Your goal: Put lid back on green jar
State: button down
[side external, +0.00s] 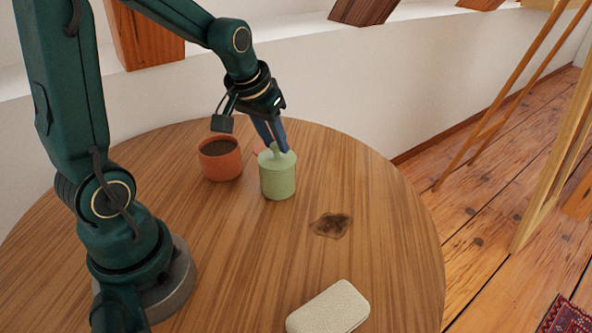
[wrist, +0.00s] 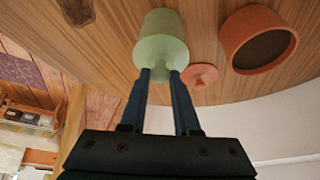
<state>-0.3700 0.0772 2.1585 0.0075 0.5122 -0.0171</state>
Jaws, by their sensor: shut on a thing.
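The green jar (side external: 278,182) stands upright on the round wooden table, and it also shows in the wrist view (wrist: 161,22). Its green lid (side external: 268,160) is at the jar's mouth, with no clear gap between them in the side view. My gripper (side external: 275,148) points down from above, its blue fingers shut on the knob of the lid. In the wrist view the fingertips (wrist: 160,74) meet the green lid (wrist: 160,50), and the knob is mostly hidden between them. I cannot tell whether the lid is fully seated.
A terracotta pot (side external: 221,160) with dark contents stands left of the jar. A small terracotta lid (wrist: 200,76) lies on the table (side external: 390,230) close by. A dark stain (side external: 331,225) and a cream case (side external: 328,308) are nearer the front. The table's right side is clear.

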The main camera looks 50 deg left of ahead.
dwell(0.4)
jog(key=shift+c, duration=0.4)
grip_release()
jog(key=shift+r, duration=3.5)
grip_shut()
